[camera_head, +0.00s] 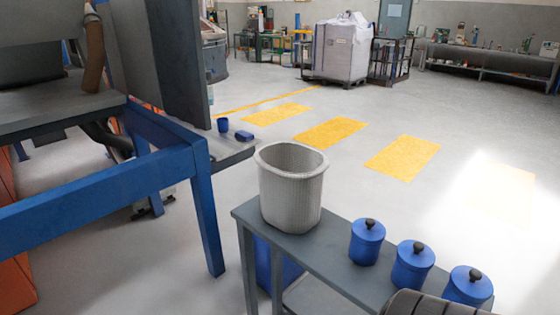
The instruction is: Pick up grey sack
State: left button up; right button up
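A light grey, ribbed, open-topped container (291,190) stands upright on the far left end of a narrow grey table (327,259). Its soft-looking walls and rolled rim could be those of a grey sack, but I cannot tell for certain.
Blue lidded canisters (367,242) stand along the table, right of the container. A dark ribbed object (432,304) is cut off at the bottom edge. A blue-framed machine (207,216) stands at left. The floor with yellow patches (330,133) behind the table is clear.

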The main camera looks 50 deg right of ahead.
aim_at(292, 175)
jog(key=i+z, duration=0.1)
jog(key=i, duration=0.55)
jog(key=i+j+z, duration=0.1)
jog(key=i, duration=0.5)
jog(key=i+j+z, duration=0.1)
jog(key=i, duration=0.55)
